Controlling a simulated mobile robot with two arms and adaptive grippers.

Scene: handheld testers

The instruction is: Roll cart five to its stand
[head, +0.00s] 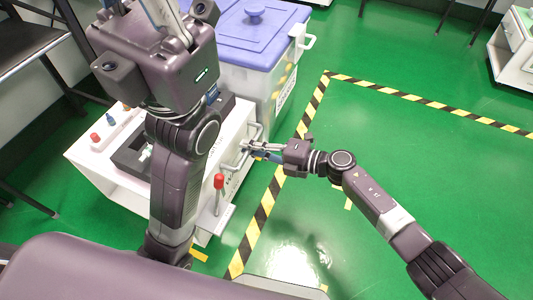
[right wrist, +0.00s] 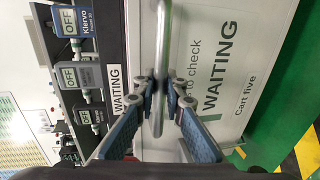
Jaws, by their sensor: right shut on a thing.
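Cart five (head: 112,188) is a low white cart at the left of the head view, partly hidden behind my left arm. In the right wrist view its panel (right wrist: 225,50) reads "Cart five" and "WAITING". A metal bar handle (right wrist: 163,50) stands out from that side. My right gripper (head: 252,149) is shut on this handle; its blue fingers close around the bar in the right wrist view. A lever with a red knob (head: 218,181) stands upright at the cart's lower side. My left gripper (head: 165,14) is at the top edge, partly cut off, its fingers unclear.
Testers with "OFF" screens (right wrist: 70,22) sit on the cart. A bin with a purple lid (head: 255,40) stands right behind it. Yellow-black tape (head: 430,107) bounds open green floor to the right. Another white cart (head: 508,52) stands at far right. A dark table (head: 30,40) is at left.

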